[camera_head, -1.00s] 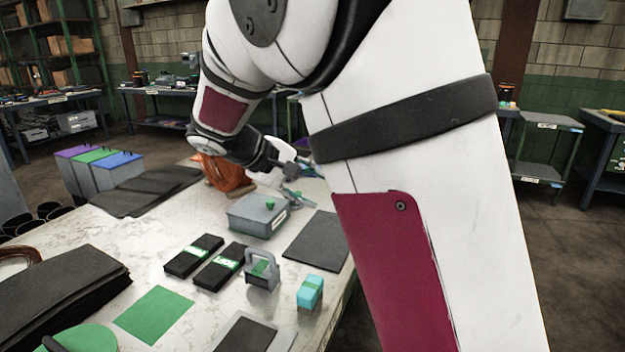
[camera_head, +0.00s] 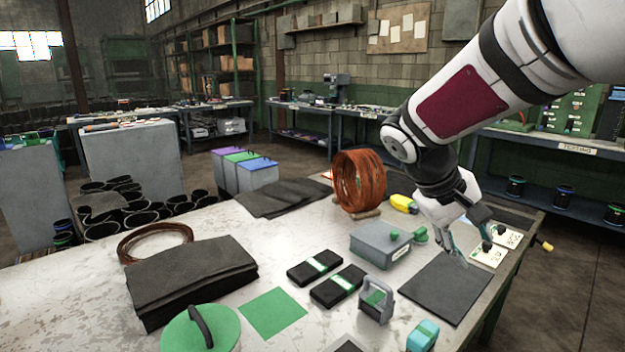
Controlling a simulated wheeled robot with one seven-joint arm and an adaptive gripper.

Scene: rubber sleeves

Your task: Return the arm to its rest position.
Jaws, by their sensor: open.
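My white arm (camera_head: 520,65) with its dark red panel reaches in from the upper right of the head view. My gripper (camera_head: 472,248) hangs at its end, pointing down, with its fingers apart. It is over the far right part of the table, just above or beside the dark flat mat (camera_head: 445,288). I see nothing held between the fingers. The exact height of the fingertips above the table cannot be told.
A grey lidded box (camera_head: 378,246), a copper wire coil (camera_head: 358,183) and a yellow item (camera_head: 402,203) stand near the gripper. White label cards (camera_head: 490,255) lie beside it. Black packs (camera_head: 338,287) and a grey handled block (camera_head: 376,300) are nearer. Bare tabletop (camera_head: 70,285) shows at left.

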